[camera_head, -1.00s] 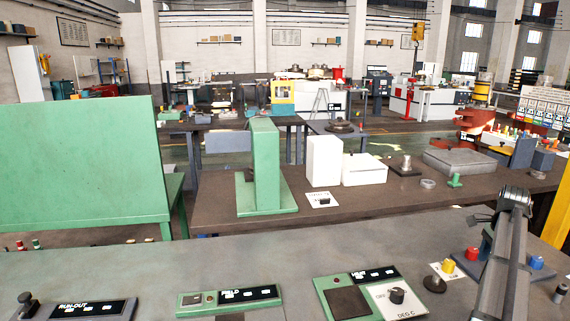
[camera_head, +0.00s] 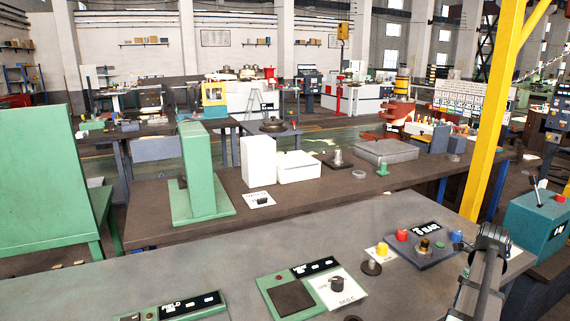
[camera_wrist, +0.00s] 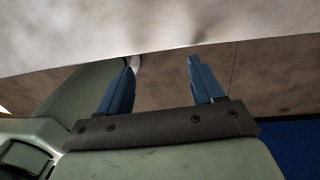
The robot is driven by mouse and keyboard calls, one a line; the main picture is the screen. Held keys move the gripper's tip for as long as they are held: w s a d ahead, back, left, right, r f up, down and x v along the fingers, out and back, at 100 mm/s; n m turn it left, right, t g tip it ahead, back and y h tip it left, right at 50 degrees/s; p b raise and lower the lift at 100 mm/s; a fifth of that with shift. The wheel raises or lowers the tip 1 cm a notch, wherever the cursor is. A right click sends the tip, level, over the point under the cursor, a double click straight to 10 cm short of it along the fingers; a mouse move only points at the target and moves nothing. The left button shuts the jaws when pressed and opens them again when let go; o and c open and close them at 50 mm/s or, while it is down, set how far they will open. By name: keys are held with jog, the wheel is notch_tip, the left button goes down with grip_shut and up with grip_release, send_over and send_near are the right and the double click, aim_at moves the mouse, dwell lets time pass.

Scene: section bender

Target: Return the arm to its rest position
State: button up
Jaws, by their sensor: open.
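My gripper (camera_wrist: 160,64) shows in the wrist view with its two blue fingers apart and nothing between them. A pale surface fills the top of that view beyond the fingertips, with a brown surface below it. In the head view my arm (camera_head: 480,275) rises from the bottom edge at the lower right, over the grey bench (camera_head: 210,265). The gripper fingers cannot be made out there.
A dark control plate (camera_head: 431,252) with coloured buttons lies just left of my arm. A green-framed panel with a knob (camera_head: 337,284) is further left. A yellow post (camera_head: 490,120) and a teal box (camera_head: 537,228) stand to the right. A brown table (camera_head: 300,210) is behind.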

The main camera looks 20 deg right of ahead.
jog(key=s+d+f+n+g+h, duration=0.6)
jog(key=s+d+f+n, duration=0.7)
jog(key=s+d+f, duration=0.95)
jog(key=w+a+f+n, duration=0.9)
jog(key=w+a+f, duration=0.3)
jog(key=w+a, duration=0.15)
jog(key=w+a+f+n+t+y, duration=0.1)
jog(key=w+a+f+n, duration=0.35)
jog(key=a, duration=0.85)
jog(key=w+a+f+n+t+y, duration=0.1)
jog(key=w+a+f, duration=0.4)
jog(key=w+a, duration=0.5)
jog(key=s+a+f+n+y, duration=0.1)
jog(key=s+a+n, duration=0.1)
jog(key=a, duration=0.9)
jog(key=s+a+f+n+g+y, duration=0.1)
jog(key=s+a+f+n, duration=0.15)
jog(key=a, duration=0.95)
jog(key=s+a+n, duration=0.2)
jog(key=s+a, duration=0.1)
jog(key=a, duration=0.8)
jog(key=s+a+n+g, duration=0.1)
jog(key=s+a+n, duration=0.1)
jog(key=s+a, duration=0.4)
jog(key=a, duration=0.2)
jog(key=shift+s+a+g+y, duration=0.35)
jog(key=shift+s+g+y, duration=0.05)
